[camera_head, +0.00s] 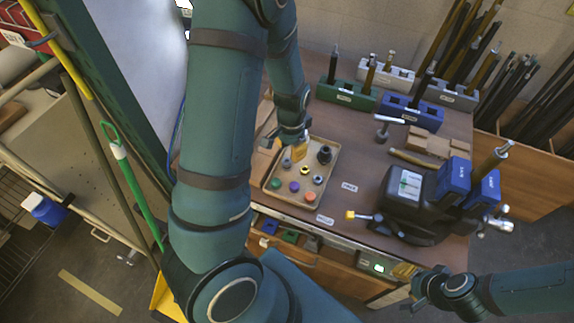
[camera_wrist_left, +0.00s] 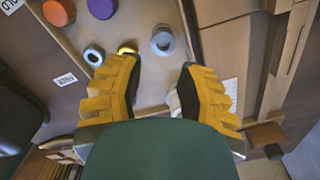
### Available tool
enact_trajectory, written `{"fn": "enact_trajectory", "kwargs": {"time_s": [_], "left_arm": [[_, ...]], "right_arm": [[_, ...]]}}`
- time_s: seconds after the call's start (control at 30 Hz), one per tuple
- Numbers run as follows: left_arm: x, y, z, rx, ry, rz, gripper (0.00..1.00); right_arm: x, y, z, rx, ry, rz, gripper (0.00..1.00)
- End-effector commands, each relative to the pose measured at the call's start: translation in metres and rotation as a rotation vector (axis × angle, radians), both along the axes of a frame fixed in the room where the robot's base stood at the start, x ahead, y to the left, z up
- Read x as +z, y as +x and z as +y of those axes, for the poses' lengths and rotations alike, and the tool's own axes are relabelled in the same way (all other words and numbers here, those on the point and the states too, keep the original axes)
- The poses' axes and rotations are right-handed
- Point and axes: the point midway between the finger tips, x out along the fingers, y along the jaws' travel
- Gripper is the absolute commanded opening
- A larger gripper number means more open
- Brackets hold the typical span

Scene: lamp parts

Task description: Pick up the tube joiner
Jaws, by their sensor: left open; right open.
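Several small round parts sit in a tan tray (camera_head: 268,184) on the brown table; I cannot tell for sure which is the tube joiner. They include a black part (camera_head: 324,154), a yellow ring (camera_head: 304,170), a purple part (camera_head: 294,187) and an orange part (camera_head: 306,197). My left gripper (camera_head: 299,150) is open over the tray's far left part. In the left wrist view, a grey-blue cylinder (camera_wrist_left: 163,40) lies ahead of the open fingers (camera_wrist_left: 155,82), and a whitish part (camera_wrist_left: 174,101) shows partly beside the right finger. My right gripper (camera_head: 408,280) is open and empty beyond the table's front edge.
A black clamp device with blue blocks (camera_head: 412,195) stands right of the tray. Green (camera_head: 345,95) and blue (camera_head: 412,112) holders with upright rods stand at the back. Cardboard pieces (camera_head: 428,142) lie behind the clamp. An open drawer (camera_head: 290,250) sits below the front edge.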

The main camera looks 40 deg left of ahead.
Motion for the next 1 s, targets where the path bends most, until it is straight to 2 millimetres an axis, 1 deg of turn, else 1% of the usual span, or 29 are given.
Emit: {"fn": "enact_trajectory", "kwargs": {"time_s": [0.17,0.4,0.5,0.73,0.77,0.8,0.87,1.0], "left_arm": [[-0.009,-0.002,0.001,0.001,-0.001,0.001,0.37],[-0.044,-0.007,0.003,0.001,0.000,0.003,0.37],[-0.053,-0.007,0.003,0.001,0.000,0.001,0.37],[-0.053,-0.006,0.003,0.000,0.000,0.000,0.37],[-0.053,-0.006,0.003,0.000,0.000,0.000,0.33],[-0.053,-0.006,0.003,0.000,0.000,0.000,0.19],[-0.053,-0.006,0.003,0.000,0.000,0.000,0.00],[-0.053,-0.006,0.003,0.000,0.000,0.000,0.00]], "right_arm": [[-0.003,-0.001,0.000,0.002,0.000,0.002,0.47],[-0.013,-0.004,0.001,0.006,0.002,0.008,0.47],[-0.016,-0.005,0.001,0.008,0.002,0.011,0.47],[-0.015,-0.005,0.001,0.009,0.002,0.011,0.47],[-0.015,-0.005,0.001,0.009,0.002,0.011,0.47],[-0.015,-0.005,0.001,0.008,0.003,0.010,0.47],[-0.015,-0.005,0.001,0.008,0.003,0.010,0.47],[-0.015,-0.005,0.001,0.008,0.002,0.011,0.47]]}}
